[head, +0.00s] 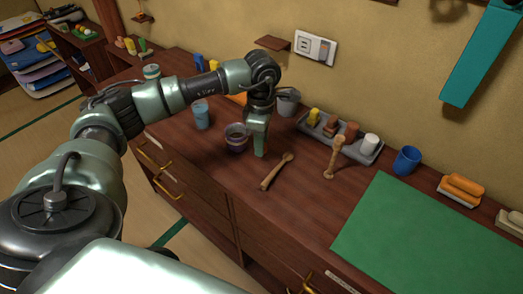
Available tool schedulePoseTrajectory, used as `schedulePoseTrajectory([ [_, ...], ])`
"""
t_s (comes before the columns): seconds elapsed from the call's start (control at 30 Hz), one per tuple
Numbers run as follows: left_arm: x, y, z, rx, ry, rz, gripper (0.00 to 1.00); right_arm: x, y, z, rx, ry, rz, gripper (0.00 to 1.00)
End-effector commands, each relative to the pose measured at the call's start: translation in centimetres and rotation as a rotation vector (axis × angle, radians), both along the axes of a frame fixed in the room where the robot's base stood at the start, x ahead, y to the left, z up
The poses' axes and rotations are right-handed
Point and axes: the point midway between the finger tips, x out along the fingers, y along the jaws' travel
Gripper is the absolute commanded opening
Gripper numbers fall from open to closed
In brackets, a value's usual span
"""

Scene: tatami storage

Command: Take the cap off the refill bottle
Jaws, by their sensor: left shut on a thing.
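My left gripper (259,150) reaches down over the brown counter, its green finger part pointing at the wood. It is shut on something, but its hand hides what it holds. Just left of it stands a small round jar (236,138), dark at the top and purple lower down. In the picture the jar's edge meets the gripper; I cannot tell if they touch. A light blue cylindrical container (201,115) stands farther left. I cannot tell which container is the refill bottle, and no cap can be made out. My right gripper is not in view.
A wooden stick (276,172) lies right of the gripper, with a wooden turned piece (334,158) beyond. A grey tray (361,149) of small blocks, a grey cup (287,103) and a blue cup (406,160) stand near the wall. A green mat (420,245) covers the right side.

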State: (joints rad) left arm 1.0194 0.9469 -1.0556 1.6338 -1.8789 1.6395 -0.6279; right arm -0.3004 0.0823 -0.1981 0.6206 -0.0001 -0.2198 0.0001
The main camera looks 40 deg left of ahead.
Motion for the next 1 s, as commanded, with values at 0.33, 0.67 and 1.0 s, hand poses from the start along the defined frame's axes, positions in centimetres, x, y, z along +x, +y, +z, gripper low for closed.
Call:
schedulePoseTrajectory([
  [0.33,0.0,0.0,-4.2,-0.001,0.001,0.000,0.00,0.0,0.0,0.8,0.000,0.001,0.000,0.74],
  [0.67,0.0,0.0,-4.6,0.000,0.000,-0.001,0.00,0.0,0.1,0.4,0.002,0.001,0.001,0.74],
  [1.0,0.0,0.0,-4.6,0.000,0.001,-0.001,0.52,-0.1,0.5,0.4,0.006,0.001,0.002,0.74],
])
